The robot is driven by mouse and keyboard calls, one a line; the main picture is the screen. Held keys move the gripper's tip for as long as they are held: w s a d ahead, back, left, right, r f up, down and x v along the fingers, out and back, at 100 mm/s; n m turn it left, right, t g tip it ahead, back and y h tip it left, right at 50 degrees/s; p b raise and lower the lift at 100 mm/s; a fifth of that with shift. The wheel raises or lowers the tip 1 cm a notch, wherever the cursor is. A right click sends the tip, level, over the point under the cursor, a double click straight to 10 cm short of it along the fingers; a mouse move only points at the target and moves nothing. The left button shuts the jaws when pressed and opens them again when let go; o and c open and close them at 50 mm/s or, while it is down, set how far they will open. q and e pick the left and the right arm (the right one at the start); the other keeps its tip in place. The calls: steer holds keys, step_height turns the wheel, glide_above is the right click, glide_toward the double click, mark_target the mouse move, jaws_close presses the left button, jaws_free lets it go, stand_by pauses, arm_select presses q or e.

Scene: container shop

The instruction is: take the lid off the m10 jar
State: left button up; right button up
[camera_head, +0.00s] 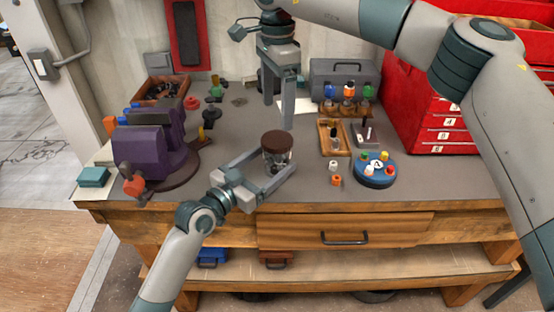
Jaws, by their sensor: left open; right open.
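A clear jar (276,164) with dark contents stands on the workbench, and a brown lid (277,141) sits on top of it. No label can be read, so I cannot tell from writing that it is the m10 jar. My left gripper (275,162) comes from the front left, low over the bench. Its fingers are open, one on each side of the jar; I cannot tell whether they touch it. My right gripper (279,114) is open and empty, pointing down, above and just behind the jar as seen here. Its fingers are clear of the lid.
A purple vise (145,150) stands to the left. A blue round tray (375,180) with coloured pieces, small wooden holders (331,136) and a grey toolbox (343,80) are to the right. A red drawer cabinet (430,105) bounds the right side. Small loose caps lie right of the jar.

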arm_select(q)
steer(key=shift+w+d, duration=0.4)
steer(key=shift+c, duration=0.3)
